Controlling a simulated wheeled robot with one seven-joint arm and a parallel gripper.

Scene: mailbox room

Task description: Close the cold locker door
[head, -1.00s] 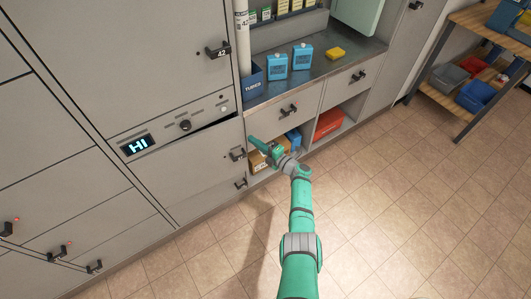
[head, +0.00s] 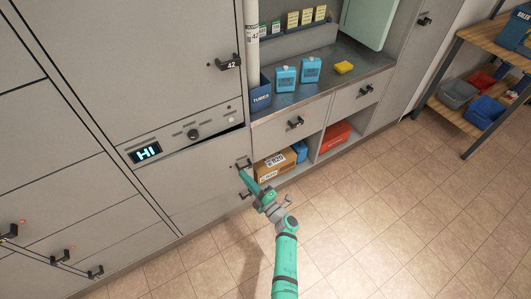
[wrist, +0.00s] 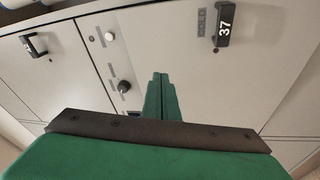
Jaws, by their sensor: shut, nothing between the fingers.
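The grey door (head: 195,178) below the panel with the lit HI display (head: 146,153) looks slightly ajar. A dark gap shows along its top right, under the panel. Its black handle (head: 243,163) is near its right edge; in the wrist view a handle marked 37 (wrist: 224,24) is on the grey door front (wrist: 190,65). My gripper (head: 243,174) is shut and empty, its tips close to that handle and the door's right edge. The green fingers (wrist: 159,97) are together in the wrist view. I cannot tell whether they touch the door.
A knob (head: 193,134) sits on the panel above. Blue packs (head: 285,78) stand on the counter. The tiled floor (head: 400,215) is clear. A shelf rack (head: 470,120) stands far right.

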